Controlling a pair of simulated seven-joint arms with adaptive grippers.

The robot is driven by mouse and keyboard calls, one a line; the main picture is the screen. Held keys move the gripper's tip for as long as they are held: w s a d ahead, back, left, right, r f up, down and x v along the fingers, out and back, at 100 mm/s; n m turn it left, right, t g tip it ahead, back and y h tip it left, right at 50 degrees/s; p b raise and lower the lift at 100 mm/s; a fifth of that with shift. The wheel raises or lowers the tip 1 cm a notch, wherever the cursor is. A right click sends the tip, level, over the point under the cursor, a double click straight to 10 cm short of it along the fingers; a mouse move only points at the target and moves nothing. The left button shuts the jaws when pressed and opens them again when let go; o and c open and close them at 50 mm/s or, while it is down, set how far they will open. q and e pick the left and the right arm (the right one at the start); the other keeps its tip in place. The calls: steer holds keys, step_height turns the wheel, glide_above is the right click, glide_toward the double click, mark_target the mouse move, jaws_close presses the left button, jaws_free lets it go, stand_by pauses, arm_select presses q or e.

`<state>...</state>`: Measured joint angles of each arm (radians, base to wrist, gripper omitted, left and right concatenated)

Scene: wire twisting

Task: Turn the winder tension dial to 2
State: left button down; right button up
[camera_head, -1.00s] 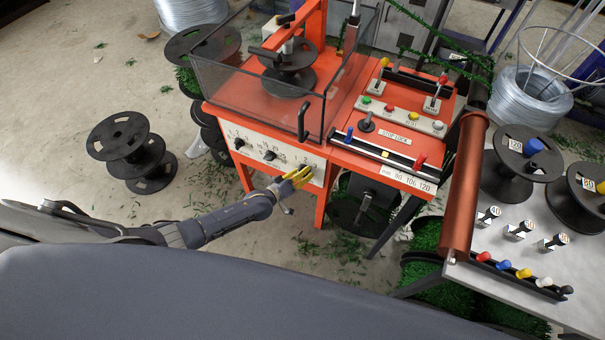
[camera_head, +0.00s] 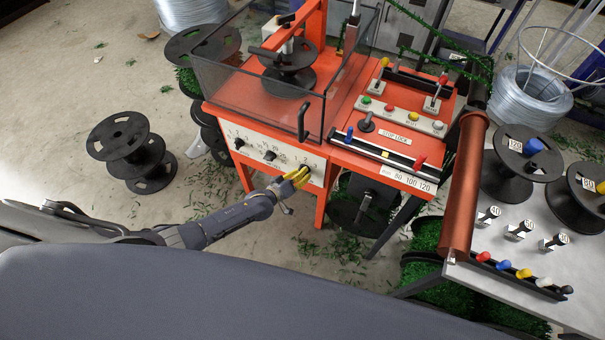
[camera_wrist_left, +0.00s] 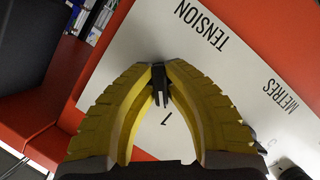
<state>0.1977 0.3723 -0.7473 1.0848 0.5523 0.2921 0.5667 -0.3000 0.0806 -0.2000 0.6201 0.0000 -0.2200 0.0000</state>
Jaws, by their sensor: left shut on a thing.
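The tension dial (camera_wrist_left: 159,84) is a small black knob on the white front panel of the orange winder. In the left wrist view it sits between the fingertips of my left gripper (camera_wrist_left: 159,75), under the printed word TENSION. The yellow fingers are shut on it, and a printed 1 shows between them. In the head view my left gripper (camera_head: 302,174) is at the right end of the panel (camera_head: 285,170), just below the numbers 1, 2 and 3. The fingers hide most of the dial there, and I cannot tell its pointer setting. My right gripper is not in view.
Two other black knobs, the left one (camera_head: 239,143) and the middle one (camera_head: 270,155), sit on the same panel. A clear guard (camera_head: 245,85) stands above it. The orange deck with switches (camera_head: 395,130) is to the right. Black spools (camera_head: 130,150) stand on the floor at left.

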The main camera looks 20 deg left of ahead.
arm_select(q)
steer(key=m+y, duration=0.2)
steer(key=m, duration=0.1)
steer(key=shift+a+m+y, duration=0.1)
steer(key=shift+m+y, duration=0.8)
steer(key=shift+m, duration=0.3)
steer(key=c, duration=1.4)
jaws_free()
steer(key=shift+c, duration=0.2)
steer(key=shift+s, duration=0.1)
steer(key=v, duration=1.2)
